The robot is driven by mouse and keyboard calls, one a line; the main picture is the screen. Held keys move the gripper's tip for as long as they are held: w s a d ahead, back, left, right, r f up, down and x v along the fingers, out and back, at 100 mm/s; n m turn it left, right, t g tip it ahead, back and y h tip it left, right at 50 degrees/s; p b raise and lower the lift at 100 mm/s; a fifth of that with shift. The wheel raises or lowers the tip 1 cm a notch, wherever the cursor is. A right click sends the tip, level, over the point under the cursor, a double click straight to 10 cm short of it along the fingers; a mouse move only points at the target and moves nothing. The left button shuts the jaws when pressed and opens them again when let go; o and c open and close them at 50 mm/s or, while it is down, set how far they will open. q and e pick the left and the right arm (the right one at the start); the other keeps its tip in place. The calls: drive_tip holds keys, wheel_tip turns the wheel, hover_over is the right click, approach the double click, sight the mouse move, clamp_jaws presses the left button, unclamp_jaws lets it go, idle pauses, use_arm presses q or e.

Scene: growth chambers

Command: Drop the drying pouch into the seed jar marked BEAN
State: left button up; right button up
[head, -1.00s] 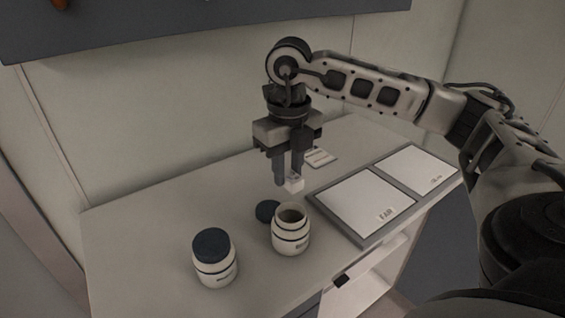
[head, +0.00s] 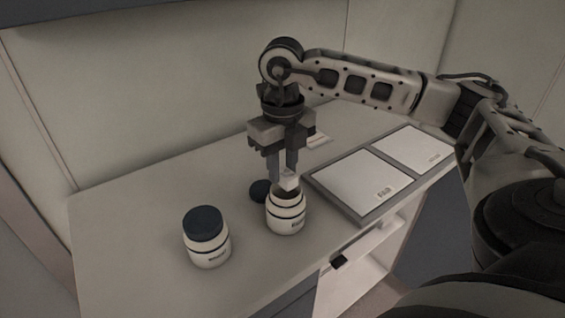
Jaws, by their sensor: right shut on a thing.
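The drying pouch (head: 289,183), a small white packet, is held between the fingertips of my right gripper (head: 282,175), which is shut on it. The pouch is right over the mouth of an open white jar (head: 286,213) with dark bands; I cannot tell whether it is inside the rim. The open jar's label is too small to read. A second white jar (head: 207,238) with a dark lid on stands to the left; its label is also unreadable. My left gripper is not in view.
A dark loose lid (head: 260,190) lies behind the open jar. A grey tray (head: 347,212) with two white panels, one seemingly marked FAIR, lies to the right. A small white card (head: 318,139) lies behind the gripper. The left part of the counter (head: 130,215) is clear.

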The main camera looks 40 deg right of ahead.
idle(0.4)
drive_tip(key=o, duration=1)
wheel_tip(320, 180, up, 7)
use_arm(q)
drive_tip(key=p, duration=0.2)
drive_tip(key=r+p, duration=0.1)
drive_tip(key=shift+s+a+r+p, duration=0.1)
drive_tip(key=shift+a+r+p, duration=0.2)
drive_tip(key=shift+p, duration=0.1)
use_arm(e)
wheel_tip(320, 180, up, 9)
drive_tip(key=shift+f, duration=0.1)
